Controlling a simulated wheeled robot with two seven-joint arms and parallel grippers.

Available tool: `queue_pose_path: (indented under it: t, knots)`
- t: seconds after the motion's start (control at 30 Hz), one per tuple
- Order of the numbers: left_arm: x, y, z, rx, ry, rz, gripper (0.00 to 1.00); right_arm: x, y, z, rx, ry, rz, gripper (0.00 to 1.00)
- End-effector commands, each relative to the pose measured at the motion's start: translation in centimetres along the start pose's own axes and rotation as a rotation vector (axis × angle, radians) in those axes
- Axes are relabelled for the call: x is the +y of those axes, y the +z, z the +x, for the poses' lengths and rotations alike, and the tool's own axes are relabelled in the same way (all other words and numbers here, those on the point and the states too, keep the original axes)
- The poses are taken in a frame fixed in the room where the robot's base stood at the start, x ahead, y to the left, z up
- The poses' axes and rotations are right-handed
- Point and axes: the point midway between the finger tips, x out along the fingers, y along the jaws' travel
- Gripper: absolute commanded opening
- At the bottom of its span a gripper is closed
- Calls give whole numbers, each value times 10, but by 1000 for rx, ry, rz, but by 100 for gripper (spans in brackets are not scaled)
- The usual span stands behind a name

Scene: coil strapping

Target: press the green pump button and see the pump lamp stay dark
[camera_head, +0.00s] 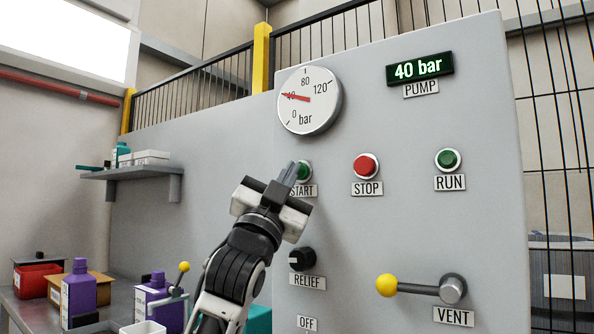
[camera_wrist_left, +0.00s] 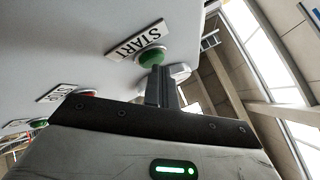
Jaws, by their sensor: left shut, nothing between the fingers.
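The green START button (camera_head: 305,171) is on the grey panel, above its START label. My left gripper (camera_head: 292,168) is shut, with nothing between its fingers, and its tips are at the left side of the button, partly covering it. In the left wrist view the shut fingers (camera_wrist_left: 158,72) reach the green button (camera_wrist_left: 152,58); whether they touch or press it, I cannot tell. The display (camera_head: 419,68) above the PUMP label is lit and reads 40 bar. The green RUN piece (camera_head: 447,160) shows no clear glow. My right gripper is not in view.
The red STOP button (camera_head: 366,166) is right of START. A dial gauge (camera_head: 309,100) reads about 40. Below are the black RELIEF knob (camera_head: 302,259) and the yellow-ended VENT lever (camera_head: 387,285). Purple bottles (camera_head: 79,290) stand on a bench at left.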

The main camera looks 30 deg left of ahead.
Motion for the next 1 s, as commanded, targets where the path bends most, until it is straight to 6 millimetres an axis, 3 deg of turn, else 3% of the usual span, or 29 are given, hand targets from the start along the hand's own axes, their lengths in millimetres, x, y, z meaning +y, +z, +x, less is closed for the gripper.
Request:
queue_pose_path:
  t: [0.77,1.0]
  knots:
    - [-9,-9,-14,-1,1,0,0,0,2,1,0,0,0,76]
    - [-20,-20,-29,0,-1,2,0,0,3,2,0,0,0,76]
